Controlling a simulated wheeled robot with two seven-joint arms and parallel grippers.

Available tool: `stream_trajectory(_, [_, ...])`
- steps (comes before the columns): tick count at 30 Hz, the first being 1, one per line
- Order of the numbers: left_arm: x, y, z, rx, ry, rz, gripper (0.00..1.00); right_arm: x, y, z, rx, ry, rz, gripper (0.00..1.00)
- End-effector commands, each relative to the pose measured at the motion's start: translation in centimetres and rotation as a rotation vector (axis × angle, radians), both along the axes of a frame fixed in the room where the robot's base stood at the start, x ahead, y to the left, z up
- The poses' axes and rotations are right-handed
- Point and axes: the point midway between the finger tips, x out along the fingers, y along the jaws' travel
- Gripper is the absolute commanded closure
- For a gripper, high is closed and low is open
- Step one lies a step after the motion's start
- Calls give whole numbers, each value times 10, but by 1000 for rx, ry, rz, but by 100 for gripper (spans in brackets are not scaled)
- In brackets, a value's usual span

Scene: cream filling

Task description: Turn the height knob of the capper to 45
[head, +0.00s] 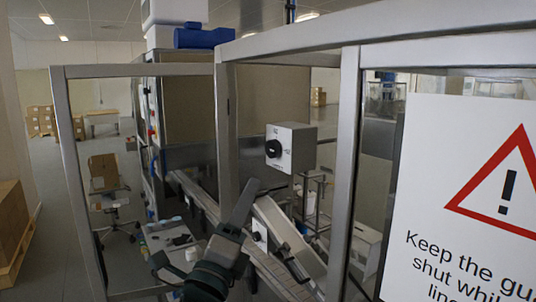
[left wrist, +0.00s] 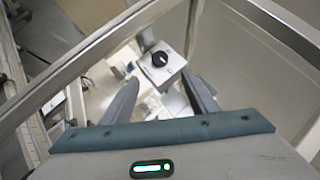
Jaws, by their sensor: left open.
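My left gripper (head: 250,188) is below and slightly left of the box in the head view, apart from the knob. In the left wrist view the knob (left wrist: 159,59) lies ahead, beyond the two spread fingers (left wrist: 161,80), with nothing between them. My right gripper is not in view.
Metal guard posts (head: 228,130) frame the opening around my left arm. A panel with a warning sign (head: 470,190) fills the right side. A conveyor (head: 200,197) and a slanted chute (head: 290,238) run below the box.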

Motion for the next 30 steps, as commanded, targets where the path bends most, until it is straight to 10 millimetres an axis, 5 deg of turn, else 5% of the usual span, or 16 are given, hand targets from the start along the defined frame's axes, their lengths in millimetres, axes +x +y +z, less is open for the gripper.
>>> stream_trajectory(21, [108, -27, 52, 0, 2, 1, 46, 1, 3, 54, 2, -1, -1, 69])
stream_trajectory(30, [138, -35, 62, -1, 1, 0, 46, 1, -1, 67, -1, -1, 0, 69])
